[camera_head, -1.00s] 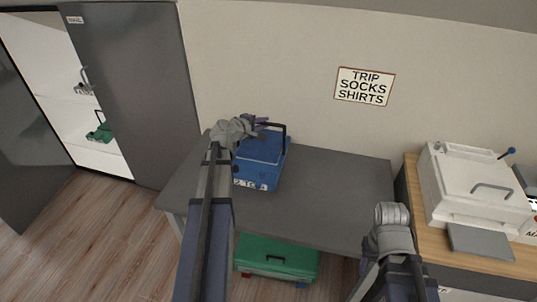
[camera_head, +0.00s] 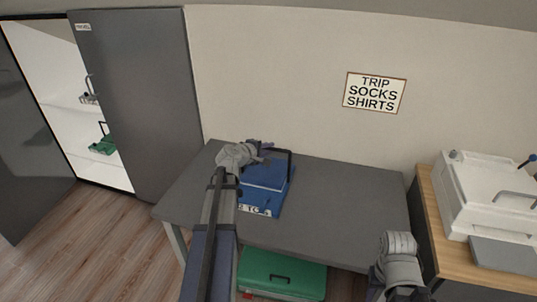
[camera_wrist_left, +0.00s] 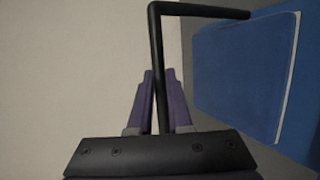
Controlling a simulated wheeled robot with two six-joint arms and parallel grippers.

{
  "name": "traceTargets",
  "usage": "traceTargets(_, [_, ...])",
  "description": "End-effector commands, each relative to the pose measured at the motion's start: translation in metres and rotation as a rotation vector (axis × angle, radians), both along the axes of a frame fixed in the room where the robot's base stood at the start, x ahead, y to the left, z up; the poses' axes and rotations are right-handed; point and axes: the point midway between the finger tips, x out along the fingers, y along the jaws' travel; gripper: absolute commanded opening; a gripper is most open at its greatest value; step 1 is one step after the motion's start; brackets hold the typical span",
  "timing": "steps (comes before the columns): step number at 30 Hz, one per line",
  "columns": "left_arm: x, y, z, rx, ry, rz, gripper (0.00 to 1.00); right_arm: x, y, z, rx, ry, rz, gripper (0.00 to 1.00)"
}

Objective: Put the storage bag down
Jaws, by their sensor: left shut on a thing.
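The storage bag is a blue box-shaped bag (camera_head: 268,177) with a black handle and a white label on its front. It is over the left part of the grey table (camera_head: 340,205), at or very near the tabletop; I cannot tell whether its base touches. My left gripper (camera_head: 266,147) is at the handle. In the left wrist view, the purple fingers (camera_wrist_left: 158,90) are shut on the black handle (camera_wrist_left: 200,10), with the blue bag (camera_wrist_left: 240,70) to the right. Part of my right arm shows at lower right, but its gripper is not visible.
The table is bare right of the bag. A green case (camera_head: 283,274) sits below the table. A wooden-topped cabinet (camera_head: 450,238) with a white machine (camera_head: 490,195) stands at right. An open cupboard (camera_head: 75,110) is at left. A sign (camera_head: 374,93) hangs on the wall.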

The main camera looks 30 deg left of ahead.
Motion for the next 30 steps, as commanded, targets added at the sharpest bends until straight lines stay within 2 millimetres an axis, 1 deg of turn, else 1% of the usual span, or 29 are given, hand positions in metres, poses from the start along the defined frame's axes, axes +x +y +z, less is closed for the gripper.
traceTargets(5, [0.0,0.0,0.001,0.0,-0.001,0.001,0.0,0.0,0.0,0.001,0.0,0.0,0.0,0.5])
traceTargets(6, [0.0,0.0,0.001,0.001,0.0,0.0,0.2,0.0,0.0,0.001,0.0,0.0,0.0,0.5])
traceTargets(13, [0.0,0.0,0.001,0.0,0.0,0.0,0.46,0.0,0.0,0.001,0.0,0.0,0.0,0.5])
traceTargets(20, [0.0,0.0,0.001,0.0,0.0,0.0,0.47,0.0,0.0,0.001,0.0,0.0,0.0,0.5])
traceTargets(23, [-0.005,0.0,0.004,0.0,0.0,0.001,0.47,0.0,0.0,0.004,0.0,0.0,0.0,0.5])
traceTargets(26, [-0.018,0.001,0.01,-0.001,0.0,0.002,0.47,0.0,0.0,0.01,0.0,0.0,0.0,0.5])
traceTargets(30, [-0.045,0.003,0.023,0.0,0.0,0.003,0.47,0.0,0.0,0.023,0.0,0.0,0.0,0.5])
